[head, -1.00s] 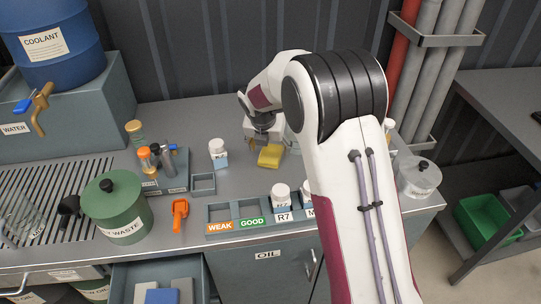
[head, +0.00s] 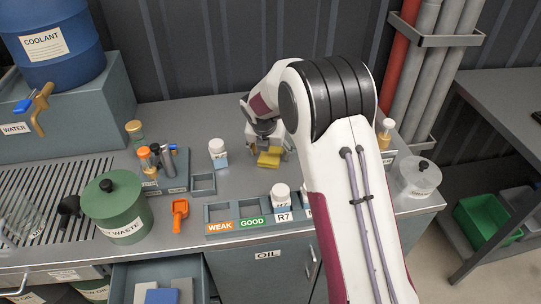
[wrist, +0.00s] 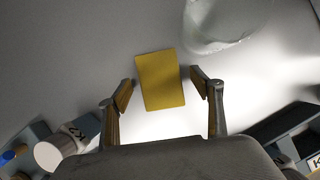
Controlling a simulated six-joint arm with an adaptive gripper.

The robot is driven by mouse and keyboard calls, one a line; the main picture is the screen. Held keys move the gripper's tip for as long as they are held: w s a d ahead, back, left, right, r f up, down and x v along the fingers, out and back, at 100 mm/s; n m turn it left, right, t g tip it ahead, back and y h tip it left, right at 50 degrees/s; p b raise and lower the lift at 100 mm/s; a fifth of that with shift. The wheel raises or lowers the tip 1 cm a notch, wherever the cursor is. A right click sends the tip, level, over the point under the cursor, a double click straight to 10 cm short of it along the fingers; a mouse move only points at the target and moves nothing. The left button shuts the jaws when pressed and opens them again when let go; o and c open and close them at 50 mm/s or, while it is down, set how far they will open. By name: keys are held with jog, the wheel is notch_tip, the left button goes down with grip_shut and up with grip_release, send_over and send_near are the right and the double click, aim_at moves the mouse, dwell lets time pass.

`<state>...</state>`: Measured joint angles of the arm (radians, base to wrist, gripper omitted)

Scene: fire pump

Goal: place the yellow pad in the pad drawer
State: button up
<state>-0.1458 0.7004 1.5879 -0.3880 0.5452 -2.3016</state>
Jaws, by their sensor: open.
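The yellow pad (head: 269,158) lies on the grey bench top, towards the back middle. In the wrist view the yellow pad (wrist: 160,80) is a flat rectangle between and just beyond my fingertips. My gripper (head: 268,152) points down over the pad, its fingers spread to either side. In the wrist view my open gripper (wrist: 163,85) has a gap on both sides of the pad and holds nothing. An open drawer (head: 125,279) at the front left below the bench holds a blue pad (head: 162,296) and paler pads. I cannot read a label on it.
A white bottle (head: 217,152) stands left of my gripper. The WEAK/GOOD tray (head: 236,211) with bottles sits at the front edge. A clear lidded jar (head: 420,178) is at right.

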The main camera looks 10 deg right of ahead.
aim_at(270, 154)
jog(key=shift+f, duration=0.25)
dwell(0.7)
jog(key=c, duration=1.1)
notch_tip(270, 154, up, 19)
jog(key=shift+f, duration=0.2)
dwell(0.4)
